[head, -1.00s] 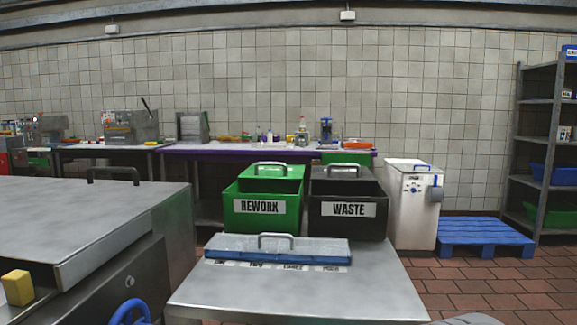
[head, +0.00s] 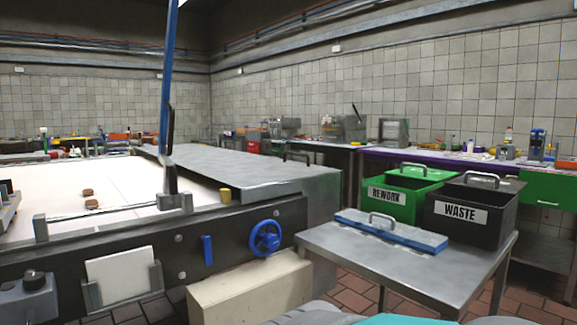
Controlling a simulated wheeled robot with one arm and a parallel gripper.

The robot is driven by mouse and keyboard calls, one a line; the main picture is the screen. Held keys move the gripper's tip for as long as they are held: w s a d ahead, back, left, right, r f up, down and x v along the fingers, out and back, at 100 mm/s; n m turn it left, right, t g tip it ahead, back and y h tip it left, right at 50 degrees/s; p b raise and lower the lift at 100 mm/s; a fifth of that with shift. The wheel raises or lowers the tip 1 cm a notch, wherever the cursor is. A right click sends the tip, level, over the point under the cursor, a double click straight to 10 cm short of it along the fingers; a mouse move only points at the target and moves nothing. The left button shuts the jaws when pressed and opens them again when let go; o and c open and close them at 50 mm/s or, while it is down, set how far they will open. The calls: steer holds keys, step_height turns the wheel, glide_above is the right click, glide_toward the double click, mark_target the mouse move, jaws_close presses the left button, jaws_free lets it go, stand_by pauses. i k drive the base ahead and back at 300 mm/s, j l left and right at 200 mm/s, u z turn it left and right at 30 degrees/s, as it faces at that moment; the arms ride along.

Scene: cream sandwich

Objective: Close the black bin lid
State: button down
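The black bin (head: 462,232) marked WASTE stands at the right of the head view, at the far edge of a steel table. Its dark inside shows above the front wall. Its dark grey lid (head: 505,184), with a metal handle, shows at the back of the opening, so the bin looks open. The lid's exact tilt is hard to tell. My gripper is not in view. Grey and teal parts at the bottom edge seem to be my own body.
A green REWORK bin (head: 388,200) stands close left of the black bin. A blue-edged covered tray (head: 392,233) lies on the steel table (head: 385,265). A large conveyor machine with a blue handwheel (head: 265,238) fills the left. Brick floor shows below the table.

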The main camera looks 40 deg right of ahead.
mark_target(488, 182)
steer(key=k+l+u, duration=0.15)
steer(key=u, duration=0.3)
steer(key=k+u, duration=0.2)
steer(key=u, duration=0.3)
steer(key=k+l+u, duration=0.1)
steer(key=u, duration=0.35)
steer(key=k+l, duration=0.15)
steer(key=k, duration=0.3)
steer(key=k+l+u, duration=0.1)
steer(key=k, duration=0.35)
